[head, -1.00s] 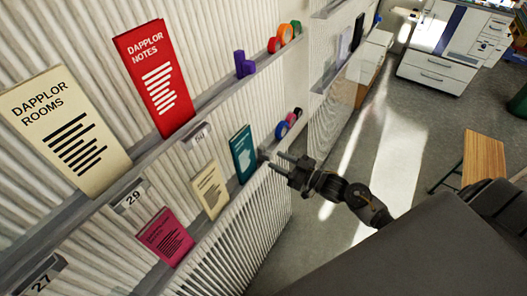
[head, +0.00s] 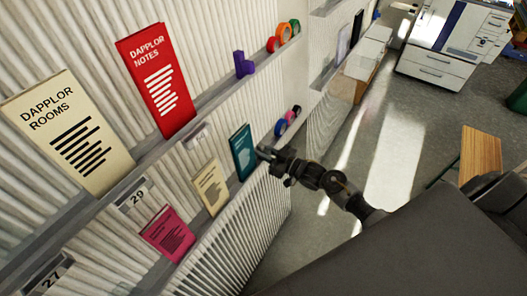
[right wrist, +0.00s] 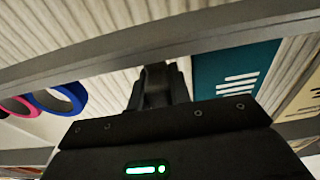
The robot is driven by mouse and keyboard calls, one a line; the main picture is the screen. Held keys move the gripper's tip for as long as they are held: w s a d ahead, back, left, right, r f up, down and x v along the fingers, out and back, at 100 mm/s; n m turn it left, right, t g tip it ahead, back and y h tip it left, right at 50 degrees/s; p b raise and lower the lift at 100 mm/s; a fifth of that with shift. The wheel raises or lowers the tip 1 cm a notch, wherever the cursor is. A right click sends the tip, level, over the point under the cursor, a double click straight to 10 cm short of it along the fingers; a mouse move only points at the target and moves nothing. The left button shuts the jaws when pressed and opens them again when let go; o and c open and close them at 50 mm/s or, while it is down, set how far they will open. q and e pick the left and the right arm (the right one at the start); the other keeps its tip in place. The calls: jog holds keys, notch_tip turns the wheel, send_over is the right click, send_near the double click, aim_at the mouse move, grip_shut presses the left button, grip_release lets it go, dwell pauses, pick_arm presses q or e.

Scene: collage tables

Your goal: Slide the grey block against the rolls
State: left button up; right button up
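The rolls on the lower shelf, a blue one (head: 281,128) and a pink one (head: 290,117) with a dark one by them, stand beyond my right gripper (head: 262,151) in the head view. The blue roll (right wrist: 62,98) and the pink roll (right wrist: 18,107) show at the left of the right wrist view. My right gripper's fingers (right wrist: 158,82) look close together, at the shelf between the teal booklet (head: 243,152) and the rolls. I cannot make out a grey block; it may be hidden by the gripper. My left gripper is not in view.
Cream (head: 210,187) and magenta (head: 168,234) booklets stand left along the lower shelf. The upper shelf holds a red booklet (head: 155,80), a purple block (head: 243,64) and more rolls (head: 284,34). A radiator is below; open floor (head: 385,150) lies right.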

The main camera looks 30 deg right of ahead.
grip_shut()
jog(key=w+d+b, duration=0.1)
jog(key=d, duration=0.1)
jog(key=w+d+b, duration=0.1)
jog(key=shift+w+d+f, duration=0.1)
jog(key=shift+d+f, duration=0.05)
jog(key=shift+d, duration=0.35)
jog(key=o, duration=0.7)
grip_release()
jog(key=shift+c, duration=0.2)
